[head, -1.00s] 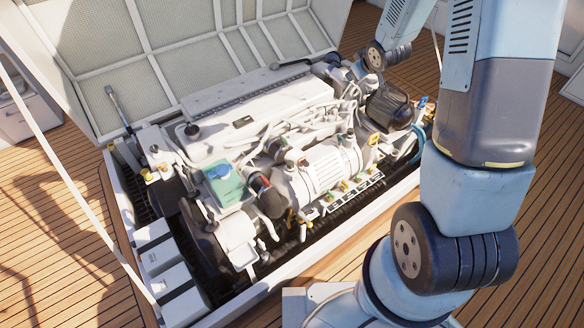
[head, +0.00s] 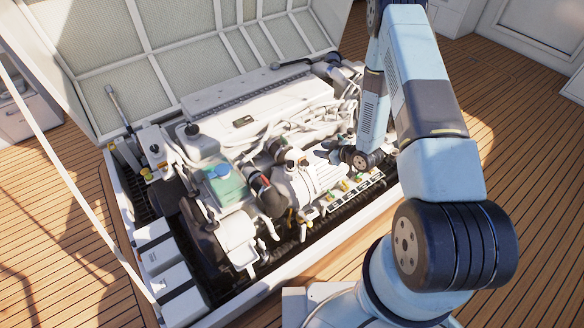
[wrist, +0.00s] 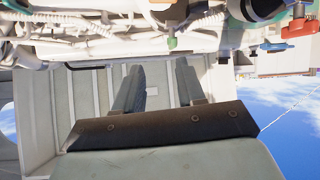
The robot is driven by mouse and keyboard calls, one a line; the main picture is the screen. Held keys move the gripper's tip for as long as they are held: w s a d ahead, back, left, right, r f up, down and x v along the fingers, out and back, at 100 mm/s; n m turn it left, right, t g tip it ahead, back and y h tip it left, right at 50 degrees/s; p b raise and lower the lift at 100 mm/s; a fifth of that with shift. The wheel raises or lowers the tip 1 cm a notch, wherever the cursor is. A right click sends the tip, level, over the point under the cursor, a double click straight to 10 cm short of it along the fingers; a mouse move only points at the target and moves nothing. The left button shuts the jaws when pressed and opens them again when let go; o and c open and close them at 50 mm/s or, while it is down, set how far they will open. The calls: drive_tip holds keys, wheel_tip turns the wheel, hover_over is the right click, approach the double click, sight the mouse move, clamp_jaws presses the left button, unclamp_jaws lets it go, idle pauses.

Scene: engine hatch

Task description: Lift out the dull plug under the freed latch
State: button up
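My gripper (head: 326,152) hangs over the engine's right half, just above the pale ribbed block (head: 300,185). In the wrist view its two fingers (wrist: 158,66) stand apart with nothing between them. A row of small coloured plugs and latches (head: 344,186) runs along a white rail (head: 352,194) at the engine's front side, below and to the right of my gripper. The wrist view shows a green-tipped plug (wrist: 171,42), a red handle (wrist: 298,22) and a blue one (wrist: 275,47) beyond my fingertips. I cannot tell which plug is the dull one or which latch is freed.
The raised hatch lid (head: 190,45) stands behind the engine. A teal tank (head: 226,182) and a dark hose (head: 258,185) sit left of my gripper. The white hatch coaming (head: 290,268) edges the bay. My forearm hides the engine's right end. The deck in front is clear.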

drive_tip(key=y, duration=0.2)
approach(293, 164)
drive_tip(key=s+d, duration=0.2)
drive_tip(key=d, duration=0.1)
drive_tip(key=x, duration=0.9)
drive_tip(key=r+x, duration=0.1)
drive_tip(key=x, duration=0.3)
drive_tip(key=shift+w+a+f, duration=0.15)
drive_tip(key=shift+a, duration=0.3)
drive_tip(key=shift+c, duration=0.2)
clamp_jaws()
